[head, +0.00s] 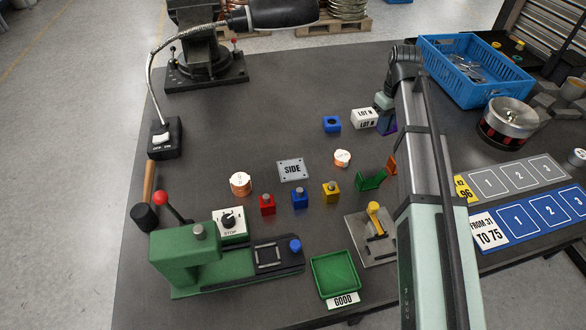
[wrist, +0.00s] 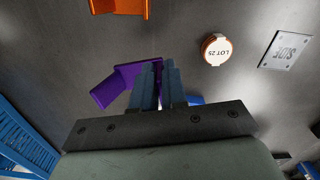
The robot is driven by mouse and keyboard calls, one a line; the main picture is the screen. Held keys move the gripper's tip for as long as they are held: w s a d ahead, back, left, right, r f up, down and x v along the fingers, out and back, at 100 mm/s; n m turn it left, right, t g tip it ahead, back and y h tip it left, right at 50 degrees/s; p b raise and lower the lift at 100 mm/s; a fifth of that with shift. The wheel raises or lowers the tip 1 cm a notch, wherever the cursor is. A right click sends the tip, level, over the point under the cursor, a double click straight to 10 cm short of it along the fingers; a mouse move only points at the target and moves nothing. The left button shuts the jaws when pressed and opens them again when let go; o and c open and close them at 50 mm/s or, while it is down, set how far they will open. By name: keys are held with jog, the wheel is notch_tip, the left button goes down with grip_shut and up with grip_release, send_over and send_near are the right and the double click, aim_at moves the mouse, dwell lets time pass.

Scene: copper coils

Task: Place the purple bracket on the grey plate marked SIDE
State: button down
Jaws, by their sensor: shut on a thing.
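The purple bracket (wrist: 116,84) is an angled piece at my gripper's fingers (wrist: 158,68) in the wrist view. My gripper is shut on one side of it, and the bent part sticks out to the left. In the head view only a small purple piece (head: 389,128) shows beneath my gripper, with my arm hiding the rest. The grey plate marked SIDE (head: 292,170) lies flat and bare on the dark table, left of my gripper. In the wrist view the plate (wrist: 286,50) is at the upper right, apart from the bracket.
An orange bracket (head: 391,165) and a green bracket (head: 371,181) stand nearby. A copper coil (head: 342,158) sits right of the plate; another (head: 240,184) sits left.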

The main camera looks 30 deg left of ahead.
jog(key=s+a+n, duration=0.3)
jog(key=s+a, duration=1)
jog(key=a, duration=0.2)
jog(key=n, duration=0.4)
send_over(289, 179)
jog(key=shift+f, duration=4.85)
jog(key=shift+f, duration=0.15)
jog(key=c, duration=1.2)
grip_release()
jog(key=shift+o, duration=0.2)
notch_tip(289, 179, up, 12)
